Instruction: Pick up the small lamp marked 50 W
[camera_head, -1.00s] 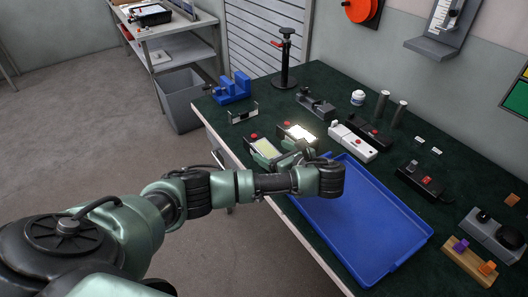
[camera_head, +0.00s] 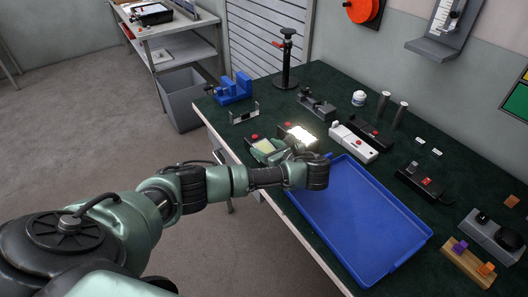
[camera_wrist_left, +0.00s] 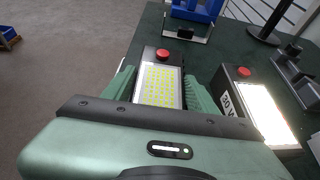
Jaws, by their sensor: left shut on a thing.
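A small dark lamp with a yellow-dotted LED panel (camera_head: 263,146) and a red button is near the bench's front edge, left of the blue tray. My left gripper (camera_wrist_left: 160,86) is shut on it, with green fingers along both sides of the panel (camera_wrist_left: 159,84). I cannot tell whether it is clear of the bench. Its wattage mark is not readable. A second lamp (camera_wrist_left: 262,108), lit white with a red button, stands just right of it; its side label seems to read 30 W. It also shows in the head view (camera_head: 301,134). My right gripper is not in view.
The blue tray (camera_head: 362,222) lies empty at the front of the dark bench. A white housing (camera_head: 353,142) and a black one stand behind. A blue vise (camera_head: 234,88), a small bracket (camera_head: 244,113) and a black stand (camera_head: 287,62) are at the far left.

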